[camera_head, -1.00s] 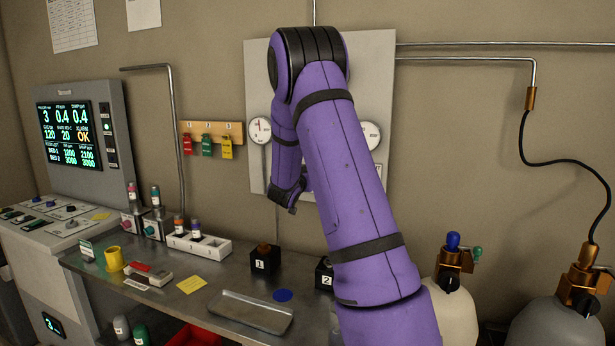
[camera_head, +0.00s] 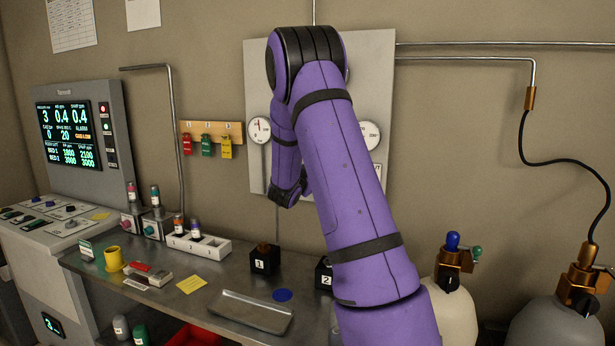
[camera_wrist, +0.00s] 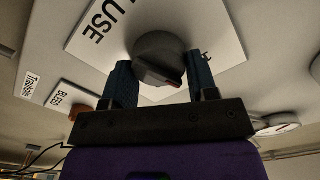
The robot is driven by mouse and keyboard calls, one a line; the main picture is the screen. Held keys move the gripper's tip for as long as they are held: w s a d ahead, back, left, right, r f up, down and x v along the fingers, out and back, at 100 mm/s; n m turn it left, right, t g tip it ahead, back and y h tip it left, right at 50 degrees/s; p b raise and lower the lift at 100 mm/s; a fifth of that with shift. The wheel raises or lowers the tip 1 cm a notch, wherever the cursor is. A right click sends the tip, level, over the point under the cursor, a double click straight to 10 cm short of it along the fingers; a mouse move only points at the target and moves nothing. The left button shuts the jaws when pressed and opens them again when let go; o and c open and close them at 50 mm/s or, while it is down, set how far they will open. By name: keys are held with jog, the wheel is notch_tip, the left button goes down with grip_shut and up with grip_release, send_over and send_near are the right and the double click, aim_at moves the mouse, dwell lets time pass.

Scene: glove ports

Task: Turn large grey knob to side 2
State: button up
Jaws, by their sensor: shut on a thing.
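In the wrist view the large grey knob (camera_wrist: 158,52) sits on a pale plate with the printed word "USE" (camera_wrist: 105,18). My gripper (camera_wrist: 161,68) is shut on the knob, with one dark finger on each side of it. A small red mark shows on the knob's near edge. Which side the knob points to cannot be read clearly. In the head view my purple arm hides the knob and the fingers; the light wall panel (camera_head: 376,60) shows behind it.
Two round gauges, left (camera_head: 259,130) and right (camera_head: 370,135), flank my arm. A "BLEED" label (camera_wrist: 72,98) is in the wrist view. Gas cylinders stand at right.

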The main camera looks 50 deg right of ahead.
jog(key=m, duration=1.1)
jog(key=shift+s+f+m, duration=0.1)
jog(key=shift+f+m, duration=0.15)
jog(key=shift+m, duration=0.15)
dwell(0.3)
jog(key=o, duration=0.9)
jog(key=v, duration=1)
jog(key=shift+s+a, duration=0.2)
jog(key=shift+a, duration=0.1)
